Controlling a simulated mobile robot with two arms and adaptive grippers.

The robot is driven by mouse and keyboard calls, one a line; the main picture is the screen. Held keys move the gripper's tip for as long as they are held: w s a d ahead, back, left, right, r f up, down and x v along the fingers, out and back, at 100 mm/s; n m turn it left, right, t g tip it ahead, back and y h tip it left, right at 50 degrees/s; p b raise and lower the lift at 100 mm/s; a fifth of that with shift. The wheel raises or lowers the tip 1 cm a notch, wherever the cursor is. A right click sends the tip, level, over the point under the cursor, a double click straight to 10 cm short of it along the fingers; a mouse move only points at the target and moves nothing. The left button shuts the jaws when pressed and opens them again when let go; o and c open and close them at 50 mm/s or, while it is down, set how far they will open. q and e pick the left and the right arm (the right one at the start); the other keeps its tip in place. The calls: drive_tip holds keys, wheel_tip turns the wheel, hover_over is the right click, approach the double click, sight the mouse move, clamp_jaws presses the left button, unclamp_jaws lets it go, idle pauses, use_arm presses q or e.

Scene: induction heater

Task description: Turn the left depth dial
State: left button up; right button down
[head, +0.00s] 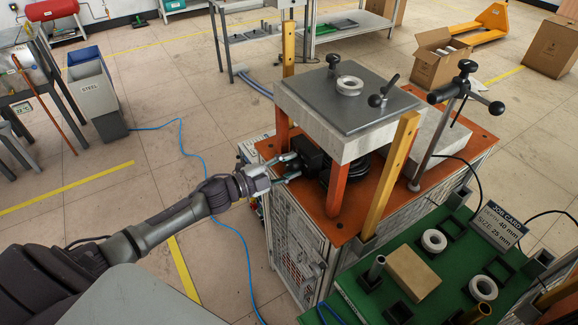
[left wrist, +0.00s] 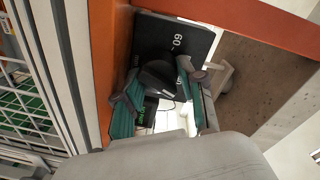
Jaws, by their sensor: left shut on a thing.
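The depth dial is a black knob (left wrist: 158,76) on a dark box with white scale marks, one of which looks like 60. In the head view the dark box (head: 308,153) sits under the thick grey-topped block (head: 348,98), beside an orange post. My left gripper (head: 292,166) reaches it from the left, and its two green-padded fingers show in the left wrist view (left wrist: 160,84), shut on the knob from both sides. The fingers hide part of the knob and scale, so its setting cannot be read. My right gripper is out of view.
Orange posts (head: 337,185) and yellow posts (head: 390,177) stand close around the block. A green bench (head: 400,255) at lower right carries pale rings, a brown block and a job card (head: 497,226) reading depth 40 mm, size 25 mm. The floor left of the machine is mostly clear.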

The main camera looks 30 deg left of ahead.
sight(286, 168)
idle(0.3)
use_arm(q)
drive_tip(key=o, duration=1.1)
drive_tip(key=shift+o, duration=0.2)
drive_tip(key=shift+s+f, duration=0.1)
drive_tip(key=shift+f, duration=0.05)
drive_tip(key=v, duration=0.8)
drive_tip(key=shift+r, duration=0.35)
